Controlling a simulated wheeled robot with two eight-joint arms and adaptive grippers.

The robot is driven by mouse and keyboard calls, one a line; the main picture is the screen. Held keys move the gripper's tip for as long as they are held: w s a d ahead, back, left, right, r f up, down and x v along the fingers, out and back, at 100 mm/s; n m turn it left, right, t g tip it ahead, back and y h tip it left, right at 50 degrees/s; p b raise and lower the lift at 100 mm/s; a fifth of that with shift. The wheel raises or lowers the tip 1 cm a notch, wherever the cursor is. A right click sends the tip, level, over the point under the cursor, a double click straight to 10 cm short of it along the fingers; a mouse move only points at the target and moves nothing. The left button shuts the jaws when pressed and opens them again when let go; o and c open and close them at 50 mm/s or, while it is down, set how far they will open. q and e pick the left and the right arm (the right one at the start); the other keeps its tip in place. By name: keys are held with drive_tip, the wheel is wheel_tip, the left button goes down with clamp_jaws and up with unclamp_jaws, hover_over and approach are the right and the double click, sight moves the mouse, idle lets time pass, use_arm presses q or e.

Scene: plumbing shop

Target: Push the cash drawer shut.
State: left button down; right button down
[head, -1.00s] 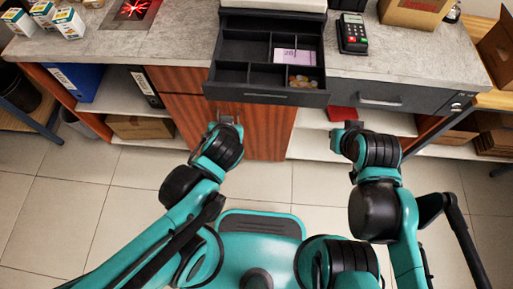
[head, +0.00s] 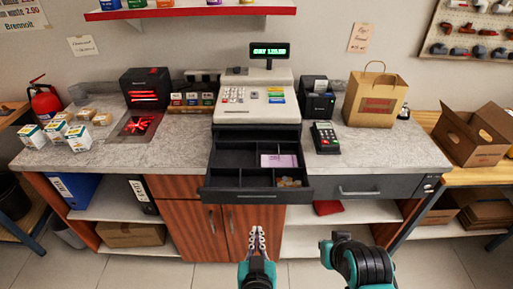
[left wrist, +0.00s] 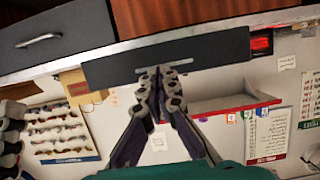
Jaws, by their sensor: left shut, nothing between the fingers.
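The cash drawer (head: 257,196) is pulled out below the cash register (head: 250,104), jutting over the counter's front edge. Its open tray shows dark compartments, with a purple banknote (head: 279,161) and some coins (head: 289,182). My left gripper (head: 257,232) is shut and empty, just below the drawer front and pointing at it. In the left wrist view, the fingertips (left wrist: 161,72) overlap the dark drawer front (left wrist: 110,69) near its handle strip; I cannot tell whether they touch. My right gripper (head: 338,240) is at the lower right, away from the drawer; its fingers are not clear.
The counter (head: 390,150) carries a card terminal (head: 325,138), a paper bag (head: 375,97), a receipt printer (head: 317,98) and small boxes (head: 79,138) at left. Cabinet doors (head: 184,222) lie under the drawer. A grey drawer with a handle (head: 359,191) is to the right.

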use_arm(q)
drive_tip(key=w, duration=3.9)
drive_tip(key=shift+w, duration=0.3)
drive_tip(key=shift+s, duration=0.1)
drive_tip(key=s, duration=0.6)
drive_tip(key=shift+b, duration=0.4)
